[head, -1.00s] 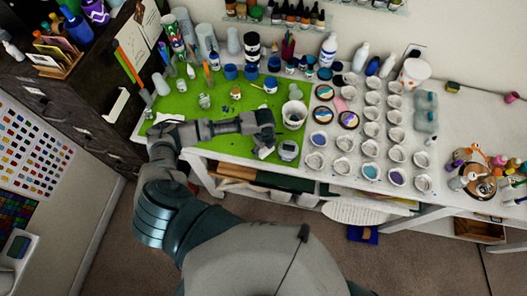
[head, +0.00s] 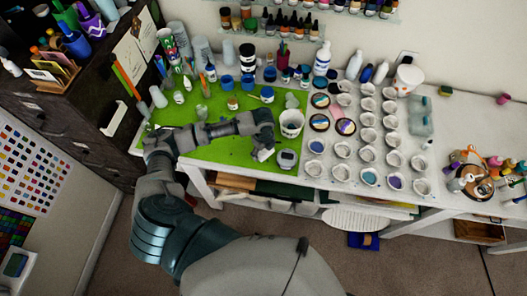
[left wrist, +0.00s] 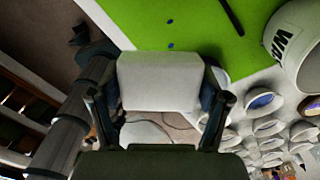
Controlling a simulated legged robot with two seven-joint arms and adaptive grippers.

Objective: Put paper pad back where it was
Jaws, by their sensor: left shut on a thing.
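My left gripper (head: 262,145) is over the front part of the green mat (head: 215,152), just left of a white cup. In the left wrist view the left gripper (left wrist: 160,100) is shut on a white block-like thing, which I take for the paper pad (left wrist: 158,78). In the head view only a small white part of the pad (head: 263,155) shows below the gripper; the rest is hidden. I cannot tell whether the pad touches the mat. My right gripper is not in view.
Rows of small cups (head: 368,135) fill the table further right. Bottles and jars line the back. The mat's front left is clear.

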